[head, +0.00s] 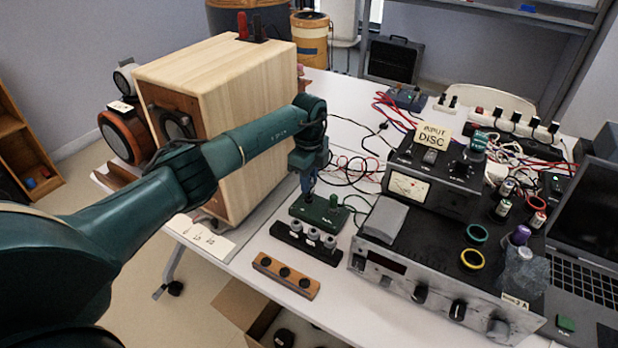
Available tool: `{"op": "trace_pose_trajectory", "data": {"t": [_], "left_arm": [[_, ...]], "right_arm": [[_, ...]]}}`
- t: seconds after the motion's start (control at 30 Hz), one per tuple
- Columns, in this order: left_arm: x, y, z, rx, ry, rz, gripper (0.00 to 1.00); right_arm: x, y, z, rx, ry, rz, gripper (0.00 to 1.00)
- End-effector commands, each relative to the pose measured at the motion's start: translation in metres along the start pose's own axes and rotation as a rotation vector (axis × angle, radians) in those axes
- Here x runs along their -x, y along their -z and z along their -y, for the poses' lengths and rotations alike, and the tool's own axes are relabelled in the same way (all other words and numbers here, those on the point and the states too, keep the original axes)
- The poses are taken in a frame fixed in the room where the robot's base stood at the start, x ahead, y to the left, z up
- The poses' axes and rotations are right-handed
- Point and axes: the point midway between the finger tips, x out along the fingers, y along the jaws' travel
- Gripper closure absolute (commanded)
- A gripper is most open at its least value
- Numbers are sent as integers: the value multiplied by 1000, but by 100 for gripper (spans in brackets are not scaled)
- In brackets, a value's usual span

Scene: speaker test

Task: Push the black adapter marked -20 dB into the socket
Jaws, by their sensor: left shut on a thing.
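My left gripper (310,188) points straight down over a small dark green box (322,213) on the white table. It is shut on a small dark piece at the box's top, which fits the black adapter; the fingers mostly hide it and no -20 dB marking is readable. I cannot tell whether the piece is in the socket, which is also hidden. In front of the box lies a black strip (290,242) with several grey round fittings. Nearer still is a brown wooden block (272,265) with black round tops or holes. My right gripper is not in view.
A large wooden speaker cabinet (240,110) stands left, under my left forearm. Stacked instruments with a meter (409,188) and a silver front panel (400,284) stand right. Red and black cables lie behind the green box. A laptop (580,240) is at far right.

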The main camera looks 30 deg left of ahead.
Motion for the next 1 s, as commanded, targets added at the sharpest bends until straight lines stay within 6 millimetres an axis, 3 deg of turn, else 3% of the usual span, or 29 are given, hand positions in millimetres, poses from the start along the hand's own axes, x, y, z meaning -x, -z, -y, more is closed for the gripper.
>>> {"op": "trace_pose_trajectory", "data": {"t": [1.0], "left_arm": [[-11,0,0,0,-1,0,100]], "right_arm": [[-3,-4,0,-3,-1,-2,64]]}}
